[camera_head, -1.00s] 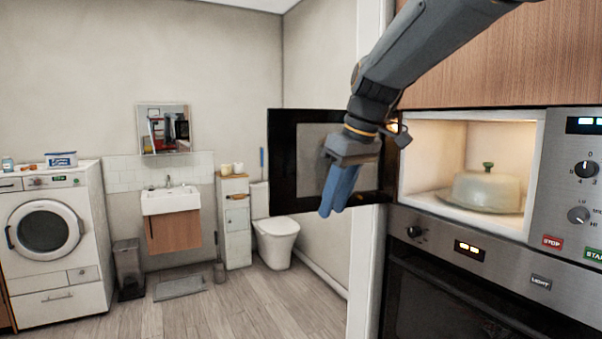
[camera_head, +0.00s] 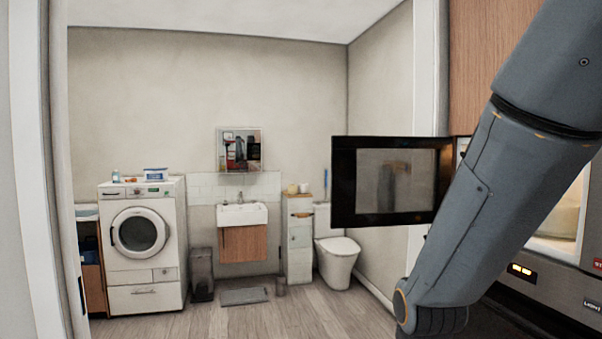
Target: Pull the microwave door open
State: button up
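The microwave door (camera_head: 342,186) is swung wide open to the left of the microwave, its dark frame and glass facing me. The lit microwave cavity (camera_head: 560,222) shows only in part at the right, behind my arm. My arm crosses the right side of the view in front of the microwave and runs down to the bottom edge. My gripper is outside the picture, below or hidden by the arm, so its fingers do not show. No contact between my arm and the door can be made out.
An oven front with a lit display (camera_head: 522,271) lies below the microwave. To the left, a doorway opens on a washing machine (camera_head: 142,245), a sink (camera_head: 242,216), a cabinet (camera_head: 299,240) and a toilet (camera_head: 338,258). The wooden floor (camera_head: 235,322) in front of them is mostly clear.

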aim_at(344, 201)
jog(key=z, duration=0.7)
jog(key=k, duration=0.15)
jog(key=u, duration=2)
jog(key=i, duration=1.75)
jog(key=z, duration=0.6)
